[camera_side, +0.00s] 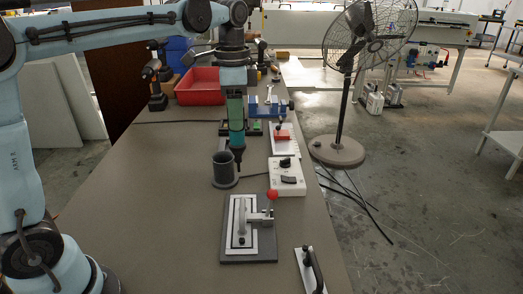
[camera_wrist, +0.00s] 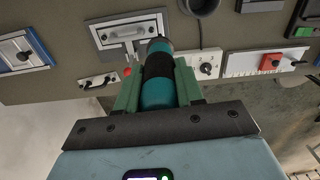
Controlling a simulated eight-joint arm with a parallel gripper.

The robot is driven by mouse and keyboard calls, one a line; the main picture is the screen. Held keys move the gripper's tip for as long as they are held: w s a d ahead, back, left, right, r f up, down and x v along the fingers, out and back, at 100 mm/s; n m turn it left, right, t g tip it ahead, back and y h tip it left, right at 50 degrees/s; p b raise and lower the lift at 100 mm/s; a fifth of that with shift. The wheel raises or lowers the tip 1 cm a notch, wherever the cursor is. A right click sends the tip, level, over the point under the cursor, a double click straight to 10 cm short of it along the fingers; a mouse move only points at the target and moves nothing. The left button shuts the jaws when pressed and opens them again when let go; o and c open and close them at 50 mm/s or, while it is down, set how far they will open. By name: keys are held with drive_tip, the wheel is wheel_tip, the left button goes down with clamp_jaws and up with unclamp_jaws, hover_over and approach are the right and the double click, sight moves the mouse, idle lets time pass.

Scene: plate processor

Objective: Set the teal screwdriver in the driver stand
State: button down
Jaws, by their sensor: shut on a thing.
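The teal screwdriver (camera_side: 237,141) hangs upright, tip down, in my gripper (camera_side: 235,106) in the side view. Its dark lower end shows just right of the rim of the dark grey driver stand (camera_side: 223,172), an open cup on the bench; I cannot tell the exact gap in depth. In the wrist view my gripper (camera_wrist: 157,88) has its green fingers closed on both sides of the screwdriver (camera_wrist: 156,94), which has a black band. The driver stand (camera_wrist: 208,34) shows only in part at the top edge, right of the screwdriver. The screwdriver's tip is hidden there.
A white box with dark controls (camera_side: 287,177) sits right of the stand. A plate with a red-knobbed clamp (camera_side: 248,243) stands in front. A red bin (camera_side: 198,87) and a blue vise (camera_side: 267,107) are behind. Bare bench (camera_side: 160,200) lies left of the stand.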

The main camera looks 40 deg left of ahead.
drive_tip(key=w+a+n, duration=0.3)
drive_tip(key=a+n, duration=0.2)
drive_tip(key=a, duration=0.4)
wheel_tip(320, 180, down, 7)
drive_tip(key=shift+s+a, duration=0.15)
drive_tip(key=shift+a, duration=0.1)
drive_tip(key=shift+f, duration=0.65)
idle(1.0)
drive_tip(key=c, duration=0.6)
unclamp_jaws()
drive_tip(key=shift+c, duration=0.2)
drive_tip(key=shift+o, duration=0.5)
drive_tip(key=o, duration=0.5)
drive_tip(key=shift+c, duration=0.2)
